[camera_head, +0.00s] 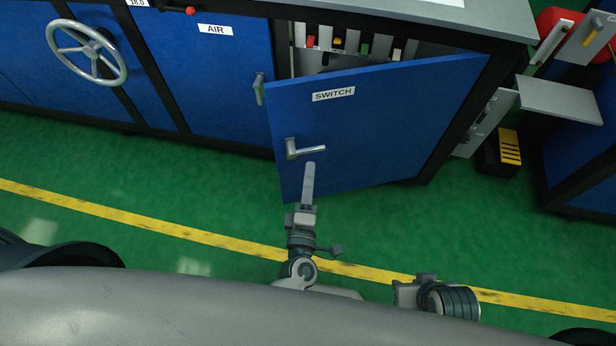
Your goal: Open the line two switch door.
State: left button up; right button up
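The blue door labelled SWITCH (390,125) stands partly open. Its left edge is swung out toward me and its right edge is at the cabinet. A grey lever handle (303,149) sits on its left side, pointing right. Above the door, the cabinet's inside shows red, yellow, green and white switches (340,44). My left gripper (308,183) is in front of the door, its fingertips just below the handle. I cannot tell whether it touches the door. Its fingers overlap in this view, so a gap cannot be seen. My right gripper does not show clearly.
Left of the door is a blue AIR door (205,70) with its own handle (259,88), then a grey handwheel (87,52). A black and yellow block (508,147) and another blue cabinet stand at right. Green floor with a yellow line (170,228) lies clear in front.

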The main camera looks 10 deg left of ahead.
pick_arm(q)
jog(key=shift+w+d, duration=0.1)
jog(key=shift+d+r, duration=0.1)
jog(key=shift+r, duration=0.05)
grip_shut()
jog(key=s+f+m+g+h, duration=0.5)
jog(key=s+m+g+h, duration=0.25)
jog(key=m, duration=0.85)
jog(key=s+a+f+m+g+y, duration=0.2)
jog(key=s+a+m+g+y, duration=0.2)
jog(key=s+a, duration=1)
jog(key=g+y, duration=0.2)
jog(key=g, duration=0.1)
jog(key=shift+a, duration=0.2)
jog(key=shift+d+g, duration=0.15)
jog(key=shift+g, duration=0.1)
